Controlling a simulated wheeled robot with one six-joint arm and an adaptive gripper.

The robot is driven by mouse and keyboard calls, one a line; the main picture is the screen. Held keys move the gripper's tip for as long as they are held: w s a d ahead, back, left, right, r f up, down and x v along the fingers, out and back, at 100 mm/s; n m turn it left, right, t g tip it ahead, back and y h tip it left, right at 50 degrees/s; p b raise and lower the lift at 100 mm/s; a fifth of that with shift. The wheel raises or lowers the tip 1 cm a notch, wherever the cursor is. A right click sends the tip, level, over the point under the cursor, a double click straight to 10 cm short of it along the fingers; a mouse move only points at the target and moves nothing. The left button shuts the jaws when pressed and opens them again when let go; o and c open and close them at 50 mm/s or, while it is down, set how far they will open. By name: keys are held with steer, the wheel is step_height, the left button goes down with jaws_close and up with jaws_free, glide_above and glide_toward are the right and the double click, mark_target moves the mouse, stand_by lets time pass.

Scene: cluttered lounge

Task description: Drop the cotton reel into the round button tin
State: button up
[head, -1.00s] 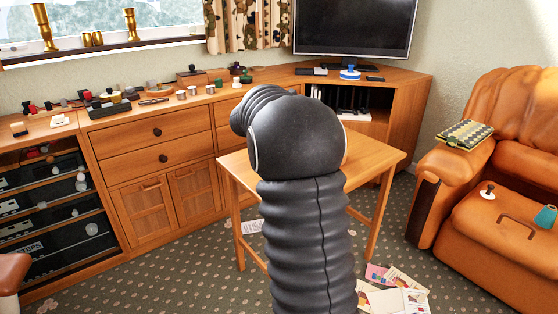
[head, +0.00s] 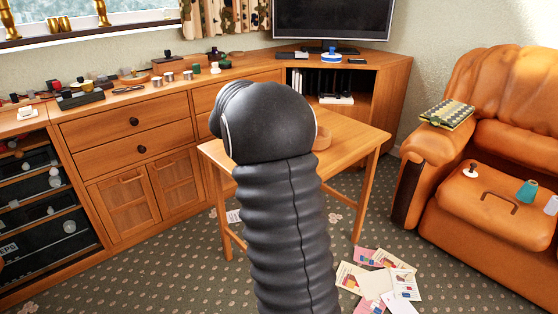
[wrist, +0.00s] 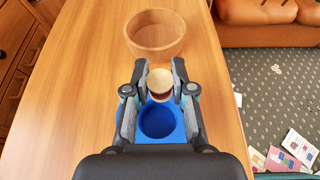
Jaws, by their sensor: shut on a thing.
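The cotton reel (wrist: 160,83), with a pale wooden top and dark red below, sits between the fingers of my gripper (wrist: 160,70) in the wrist view. The gripper is shut on it. A round, open, wood-coloured container (wrist: 155,36), seemingly the round tin, stands on the table beyond the fingertips. It looks empty. Its edge also shows in the head view (head: 323,138), right of my arm. A blue holder (wrist: 158,121) with a round hollow lies below and behind the reel. In the head view my arm hides the gripper and reel.
The wooden table (head: 352,143) is otherwise mostly bare. A long cabinet (head: 125,130) crowded with small items stands behind it. An orange armchair (head: 490,130) is at right. Papers (head: 380,280) lie on the carpet in front of the table.

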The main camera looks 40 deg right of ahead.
steer(key=o, duration=0.9)
steer(key=shift+a, duration=0.1)
steer(key=v, duration=1.1)
steer(key=shift+a+r, duration=0.2)
steer(key=shift+a, duration=0.2)
